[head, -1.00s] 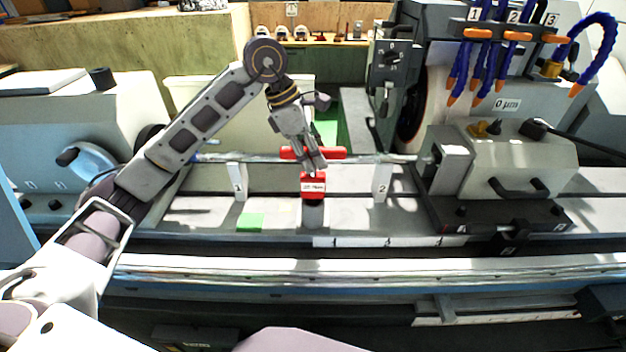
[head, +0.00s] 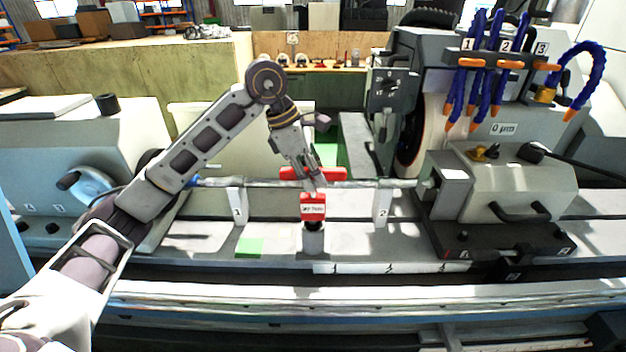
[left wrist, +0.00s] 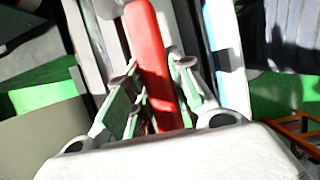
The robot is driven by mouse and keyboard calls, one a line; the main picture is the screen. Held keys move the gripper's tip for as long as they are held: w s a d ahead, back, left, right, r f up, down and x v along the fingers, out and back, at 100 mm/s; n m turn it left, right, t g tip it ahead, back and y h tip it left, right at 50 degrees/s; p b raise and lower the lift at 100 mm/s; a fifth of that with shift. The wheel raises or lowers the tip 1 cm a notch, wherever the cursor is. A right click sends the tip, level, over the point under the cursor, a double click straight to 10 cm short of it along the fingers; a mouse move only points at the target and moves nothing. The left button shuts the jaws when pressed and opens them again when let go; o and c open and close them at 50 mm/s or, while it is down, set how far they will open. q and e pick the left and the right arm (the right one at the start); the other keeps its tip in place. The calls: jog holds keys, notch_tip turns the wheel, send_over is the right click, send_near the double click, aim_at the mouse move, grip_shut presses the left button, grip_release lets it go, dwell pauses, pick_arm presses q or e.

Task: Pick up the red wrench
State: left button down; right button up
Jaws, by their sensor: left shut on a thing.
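The red wrench (head: 313,198) shows in the head view as a red block with a white label, with a red crossbar just above and behind it. The two parts look like one T-shaped tool. My left gripper (head: 313,183) comes down from above and is shut on it. In the left wrist view the red handle (left wrist: 152,60) runs between the gripper fingers (left wrist: 153,92). A dark lower end shows under the block, above a grey holder (head: 313,243). I cannot tell whether it is clear of the holder. My right gripper is not in view.
A green patch (head: 250,247) lies on the bed. Open space lies above the bed.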

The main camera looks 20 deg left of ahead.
pick_arm(q)
jog(key=shift+r, duration=0.85)
notch_tip(320, 180, up, 15)
jog(key=shift+b, duration=0.4)
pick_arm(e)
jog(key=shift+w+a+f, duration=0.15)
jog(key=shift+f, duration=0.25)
pick_arm(q)
jog(key=shift+r, duration=0.1)
